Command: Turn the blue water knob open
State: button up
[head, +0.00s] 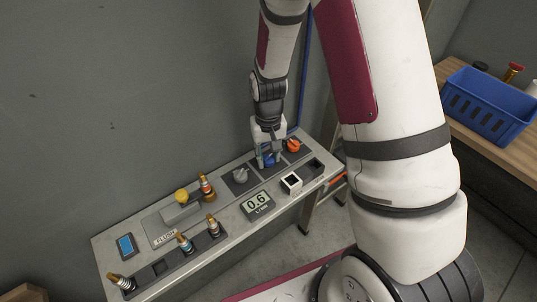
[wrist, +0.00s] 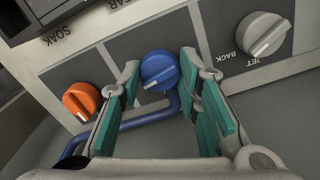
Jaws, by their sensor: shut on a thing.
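The blue water knob (wrist: 160,68) sits on a dark panel between an orange knob (wrist: 82,101) and a grey knob (wrist: 262,35) in the wrist view. A white line on its face runs slantwise. My gripper (wrist: 159,70) has its teal-padded fingers on either side of the blue knob, shut on it. In the head view my gripper (head: 268,158) reaches down to the bench, and the blue knob (head: 277,159) is partly hidden by the fingers.
A blue pipe (wrist: 150,116) runs near the knobs. A blue crate (head: 487,103) stands on a wooden table at right.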

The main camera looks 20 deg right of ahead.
aim_at(268, 157)
jog(key=shift+m, duration=1.1)
jog(key=o, duration=1.1)
jog(key=shift+o, duration=0.2)
jog(key=shift+r, duration=0.15)
notch_tip(268, 157, up, 12)
